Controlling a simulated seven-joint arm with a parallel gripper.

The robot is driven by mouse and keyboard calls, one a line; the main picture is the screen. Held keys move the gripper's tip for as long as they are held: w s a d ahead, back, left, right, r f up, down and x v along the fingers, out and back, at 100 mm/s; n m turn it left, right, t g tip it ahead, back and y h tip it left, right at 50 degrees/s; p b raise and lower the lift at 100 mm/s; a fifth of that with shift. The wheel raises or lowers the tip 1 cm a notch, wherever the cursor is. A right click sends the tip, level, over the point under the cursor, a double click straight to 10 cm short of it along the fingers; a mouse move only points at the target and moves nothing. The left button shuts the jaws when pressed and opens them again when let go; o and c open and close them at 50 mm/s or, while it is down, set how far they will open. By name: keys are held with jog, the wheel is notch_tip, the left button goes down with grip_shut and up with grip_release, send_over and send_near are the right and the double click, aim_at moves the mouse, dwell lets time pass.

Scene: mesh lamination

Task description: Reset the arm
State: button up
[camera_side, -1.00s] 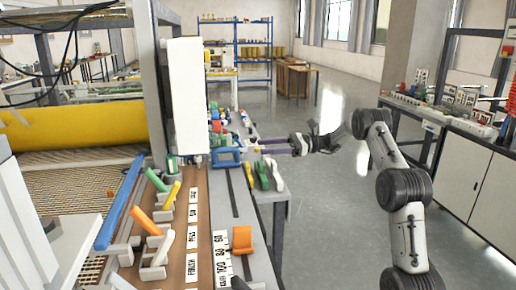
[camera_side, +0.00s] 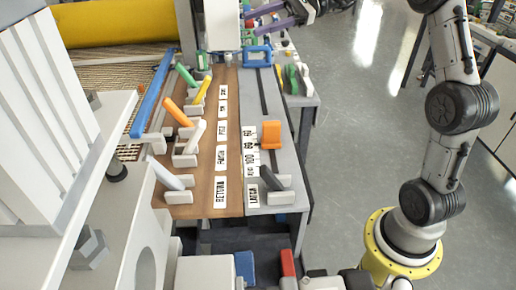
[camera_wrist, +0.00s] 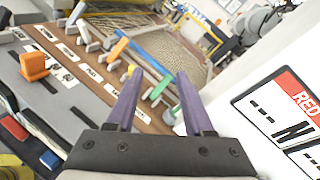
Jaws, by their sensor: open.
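My gripper (camera_side: 252,20) is at the top of the side view, with purple fingers pointing left. In the wrist view my gripper (camera_wrist: 158,82) has its two fingers spread apart with nothing between them. It is above the control panel, apart from the levers. The brown label panel (camera_side: 232,150) carries several levers, including a green lever (camera_side: 186,75), a yellow lever (camera_side: 201,90), an orange lever (camera_side: 178,112) and a white lever (camera_side: 195,135). The orange slider (camera_side: 271,133) stands upright on the grey strip (camera_side: 290,150); the slider also shows in the wrist view (camera_wrist: 34,66).
A white upright block with a red-topped label (camera_wrist: 290,110) fills the right of the wrist view. A blue frame (camera_side: 257,56) stands at the grey strip's far end. A yellow roller (camera_side: 115,22) and mesh lie behind left. Open floor (camera_side: 350,150) is on the right.

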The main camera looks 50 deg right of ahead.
jog(key=s+a+n+g+h, duration=0.3)
jog(key=s+a+n, duration=0.2)
jog(key=s+a, duration=0.7)
jog(key=s+a+f+n+h, duration=0.1)
jog(key=s+f+n+h, duration=0.1)
jog(key=s, duration=0.4)
jog(key=s+a+f+n+h, duration=0.2)
jog(key=s+n, duration=0.1)
jog(key=s, duration=0.2)
jog(key=s+d+f+n+t+h, duration=0.1)
jog(key=s+d+f+n+h, duration=0.5)
jog(key=d+f, duration=0.3)
jog(key=shift+s+d+f+n+t+h, duration=0.35)
jog(key=shift+d+n+h, duration=0.2)
jog(key=shift+n, duration=0.35)
jog(key=shift+r, duration=0.1)
